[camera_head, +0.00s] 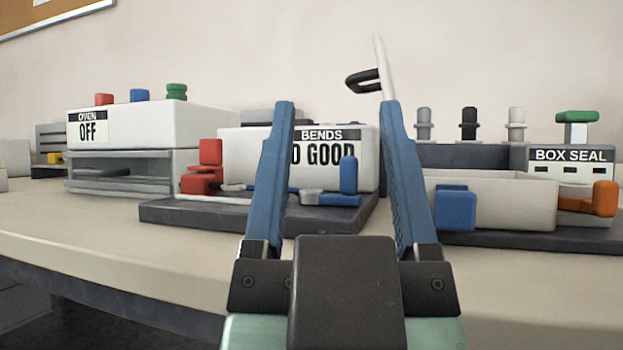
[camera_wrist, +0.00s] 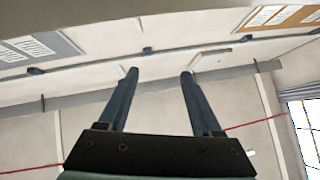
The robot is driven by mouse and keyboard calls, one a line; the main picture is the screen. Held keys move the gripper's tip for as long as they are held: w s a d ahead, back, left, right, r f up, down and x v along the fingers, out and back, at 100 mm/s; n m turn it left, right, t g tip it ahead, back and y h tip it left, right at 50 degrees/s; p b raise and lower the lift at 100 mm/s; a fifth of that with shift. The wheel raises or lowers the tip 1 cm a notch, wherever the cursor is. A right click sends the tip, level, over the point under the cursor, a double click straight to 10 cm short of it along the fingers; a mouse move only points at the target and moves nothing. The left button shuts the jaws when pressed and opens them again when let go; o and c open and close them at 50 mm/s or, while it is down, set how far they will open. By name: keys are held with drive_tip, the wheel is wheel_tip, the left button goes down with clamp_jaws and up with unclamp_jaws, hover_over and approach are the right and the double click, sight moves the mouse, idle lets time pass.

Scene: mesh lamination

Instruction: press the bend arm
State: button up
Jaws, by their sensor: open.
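The bending station (camera_head: 160,213) is a dark base plate with a white box (camera_head: 245,150) labelled "BENDS" and a partly covered "0 GOOD". A red upright handle (camera_head: 210,152) stands at its left. A blue L-shaped handle (camera_head: 348,175) stands at its right, seen between my fingers. I cannot tell which handle is the bend arm. My gripper (camera_head: 336,105) is open and empty, with its blue fingers in front of the station. The left finger hides part of the box and plate. In the wrist view my gripper (camera_wrist: 160,72) points at wall and ceiling surfaces, with no station visible.
An oven (camera_head: 160,125) labelled "OFF" stands left, with red, blue and green knobs on top. At right is a box-seal unit (camera_head: 572,155) with a pale tray (camera_head: 510,205), a blue block (camera_head: 455,208) and an orange handle (camera_head: 604,198). The table front (camera_head: 130,255) is clear.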

drive_tip(key=shift+r, duration=0.25)
drive_tip(key=shift+c, duration=1.1)
wheel_tip(320, 180, up, 4)
drive_tip(key=p, duration=0.4)
drive_tip(key=shift+r+p, duration=0.2)
drive_tip(key=shift+p, duration=0.2)
drive_tip(key=c, duration=0.7)
wheel_tip(320, 180, up, 21)
drive_tip(key=p, duration=2)
drive_tip(key=shift+f+p, duration=0.15)
drive_tip(key=shift+p, duration=0.2)
clamp_jaws()
drive_tip(key=shift+f, duration=0.15)
